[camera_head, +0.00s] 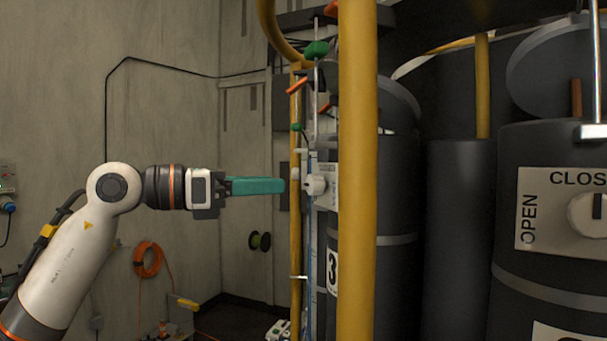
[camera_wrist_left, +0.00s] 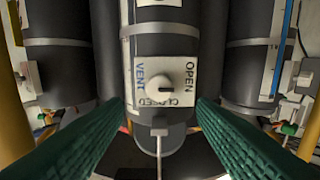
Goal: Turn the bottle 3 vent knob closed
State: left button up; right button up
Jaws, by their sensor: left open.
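Bottle 3 (camera_head: 333,272), a dark cylinder with a "3" label, stands behind a yellow post in the head view. Its white vent knob (camera_head: 316,185) sticks out to the left. In the left wrist view the knob (camera_wrist_left: 160,88) sits mid-picture on a white plate (camera_wrist_left: 183,72) marked VENT, OPEN and CLOSED, the last upside down. I cannot tell for sure which mark the knob points at. My left gripper (camera_head: 283,186) is open, its green fingers level with the knob and just left of it. In the wrist view the fingers (camera_wrist_left: 160,103) lie apart either side, holding nothing. My right gripper is out of view.
The yellow post (camera_head: 357,200) stands in front of bottle 3. Another dark bottle (camera_head: 510,270) with an OPEN/CLOSED plate (camera_head: 545,222) is at the right. A metal T-shaped handle (camera_wrist_left: 158,135) shows below the knob in the wrist view.

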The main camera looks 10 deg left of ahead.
aim_at(309, 183)
pick_arm(q)
jog(key=p+x, duration=0.2)
jog(key=x, duration=0.4)
jog(key=shift+d+r, duration=0.1)
jog(key=shift+w+d, duration=0.35)
jog(key=shift+d, duration=0.1)
jog(key=c, duration=1)
